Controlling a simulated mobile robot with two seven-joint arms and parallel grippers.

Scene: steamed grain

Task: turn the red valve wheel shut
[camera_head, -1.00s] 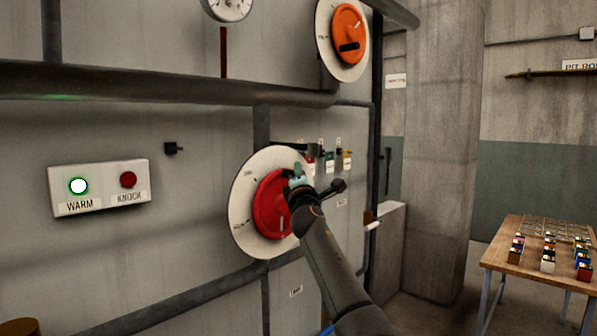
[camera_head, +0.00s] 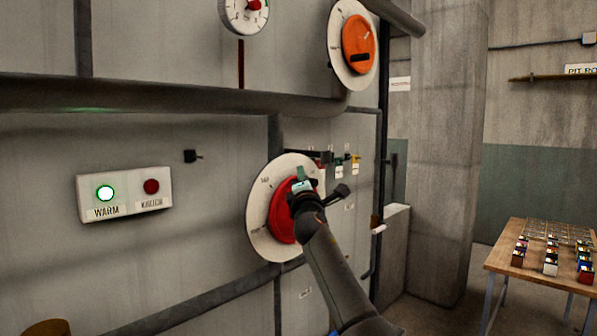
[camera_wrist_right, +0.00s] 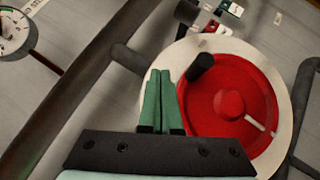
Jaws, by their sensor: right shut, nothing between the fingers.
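The red valve wheel (camera_head: 281,222) sits on a round white dial plate (camera_head: 257,232) on the grey wall panel. My right gripper (camera_head: 302,184) is in front of the wheel's upper right and hides part of it. In the right wrist view, the red wheel (camera_wrist_right: 204,105) has a domed hub, a white mark and a black handle peg (camera_wrist_right: 200,68) near its rim. My right gripper's green fingers (camera_wrist_right: 161,75) are together and empty, just left of the peg in that picture. I cannot tell whether they touch it. My left gripper is out of view.
An orange wheel (camera_head: 355,38) and a gauge (camera_head: 240,20) are above. A thick pipe (camera_head: 180,98) crosses the wall. A switch box (camera_head: 125,193) has a lit WARM button. A wooden table (camera_head: 505,258) with small blocks stands at right, beyond a concrete pillar (camera_head: 440,150).

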